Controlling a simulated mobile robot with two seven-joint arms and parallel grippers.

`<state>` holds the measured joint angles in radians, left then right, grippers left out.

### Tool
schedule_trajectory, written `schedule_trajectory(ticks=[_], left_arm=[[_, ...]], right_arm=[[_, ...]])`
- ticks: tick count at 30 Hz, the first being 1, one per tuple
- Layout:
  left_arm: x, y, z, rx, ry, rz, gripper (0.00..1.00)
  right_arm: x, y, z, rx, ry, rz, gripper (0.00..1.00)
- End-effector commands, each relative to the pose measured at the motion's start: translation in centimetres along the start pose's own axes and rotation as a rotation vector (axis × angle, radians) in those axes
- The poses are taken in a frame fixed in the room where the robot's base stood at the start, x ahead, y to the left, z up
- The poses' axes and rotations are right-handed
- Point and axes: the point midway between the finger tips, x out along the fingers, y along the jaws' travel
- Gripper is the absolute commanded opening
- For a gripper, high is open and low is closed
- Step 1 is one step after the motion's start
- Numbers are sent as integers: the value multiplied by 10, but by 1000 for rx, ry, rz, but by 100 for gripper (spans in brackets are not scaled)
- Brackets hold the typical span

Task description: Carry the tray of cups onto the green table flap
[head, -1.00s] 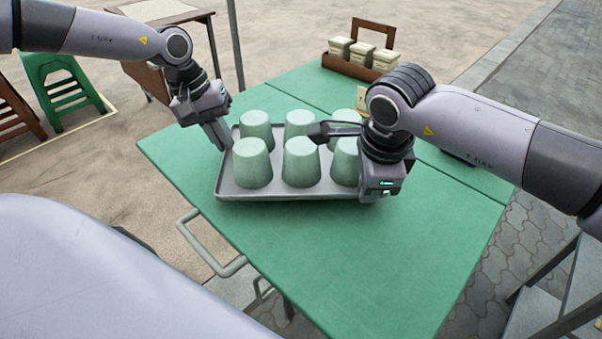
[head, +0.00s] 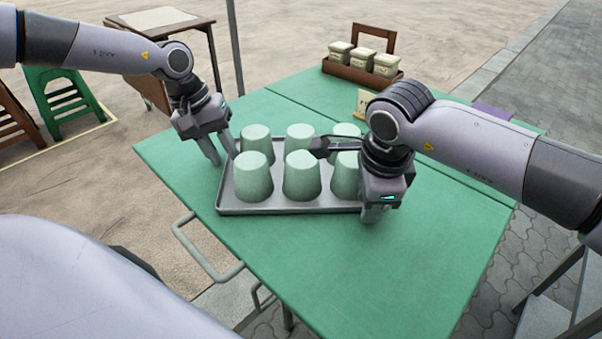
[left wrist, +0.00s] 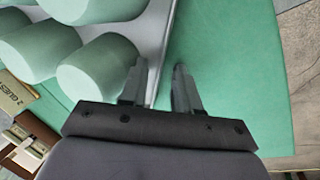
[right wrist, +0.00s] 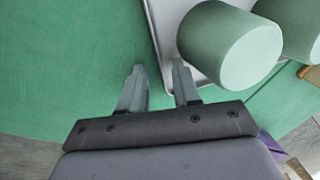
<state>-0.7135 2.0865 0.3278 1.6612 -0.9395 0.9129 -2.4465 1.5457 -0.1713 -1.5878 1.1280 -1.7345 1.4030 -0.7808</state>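The grey tray (head: 290,207) lies on the near green table flap (head: 330,265). Several upside-down pale green cups (head: 301,176) stand on it in rows. My left gripper (head: 221,157) is open at the tray's left edge; in the left wrist view its fingers (left wrist: 160,88) are apart, with the tray rim (left wrist: 155,60) showing in the gap. My right gripper (head: 376,214) is by the tray's right end. In the right wrist view its fingers (right wrist: 158,88) are apart near the tray rim (right wrist: 155,38), with nothing clamped. My right arm hides part of the right-hand cups.
A brown wooden caddy (head: 350,82) with pale canisters and a small card (head: 363,101) stand on the far part of the table. A purple item (head: 492,112) lies at the far right. The flap in front of the tray is clear. A green stool (head: 65,98) stands at left.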

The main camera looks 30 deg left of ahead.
Motion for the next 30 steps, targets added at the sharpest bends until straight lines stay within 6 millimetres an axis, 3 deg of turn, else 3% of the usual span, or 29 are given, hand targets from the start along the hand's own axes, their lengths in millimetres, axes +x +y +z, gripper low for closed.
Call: schedule_trajectory(ticks=[5, 21, 30], left_arm=[[-14, 1, -1, 1, 4, 4, 32], [-104, 0, -1, -1, 4, 3, 32], [-120, 0, 0, -2, 1, 1, 32]], right_arm=[[0, 0, 1, -2, -1, 0, 32], [0, 0, 1, -3, -2, 0, 32], [-11, 0, 1, -3, -2, -2, 32]])
